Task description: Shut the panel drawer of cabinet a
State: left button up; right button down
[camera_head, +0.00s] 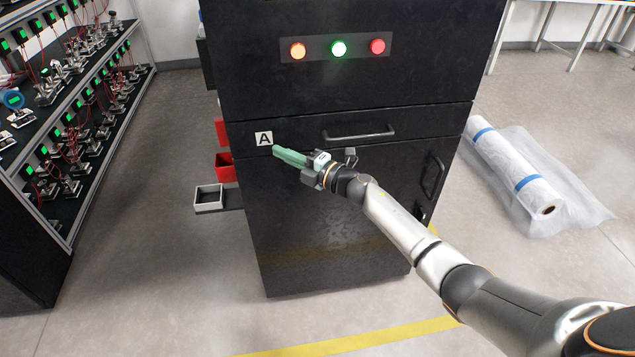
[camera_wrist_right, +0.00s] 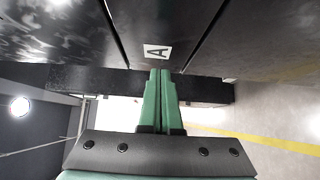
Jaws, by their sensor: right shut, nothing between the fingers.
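Cabinet a (camera_head: 330,220) is a tall black cabinet in the middle of the head view. Its panel drawer (camera_head: 300,130) is a wide, low black front with a bar handle (camera_head: 358,134) and a white "A" label (camera_head: 264,138) at its left end. The drawer front looks about flush with the cabinet; a small gap cannot be ruled out. My right gripper (camera_head: 277,151) is shut and empty, its green fingers near the drawer's lower left, just by the label. In the right wrist view the fingertips (camera_wrist_right: 160,72) point at the label (camera_wrist_right: 157,51); contact cannot be told. My left gripper is not in view.
Orange, green and red lights (camera_head: 338,48) sit above the drawer. A lower door with a side handle (camera_head: 432,177) is below it. Red bins and a small tray (camera_head: 208,197) stick out at the left. A wrapped roll (camera_head: 515,167) lies right. A rack stands far left.

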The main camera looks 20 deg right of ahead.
jog(key=p+v, duration=0.1)
jog(key=v, duration=0.8)
pick_arm(q)
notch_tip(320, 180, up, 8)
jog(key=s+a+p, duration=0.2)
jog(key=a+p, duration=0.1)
jog(key=p, duration=0.6)
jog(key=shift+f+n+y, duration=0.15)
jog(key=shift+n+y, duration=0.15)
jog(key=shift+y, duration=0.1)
pick_arm(e)
jog(key=s+a+f+m+g+h, duration=0.2)
jog(key=s+f+m, duration=0.2)
jog(key=s+m, duration=0.3)
jog(key=s+a+f+m+g+h, duration=0.2)
jog(key=s+f+m, duration=0.3)
jog(key=s, duration=0.9)
jog(key=s+a+f+m+g+h, duration=0.1)
jog(key=s+a+f+m+h, duration=0.2)
jog(key=s+m, duration=0.7)
jog(key=shift+s+f+g, duration=0.3)
jog(key=shift+f+g, duration=0.1)
jog(key=shift+f, duration=0.4)
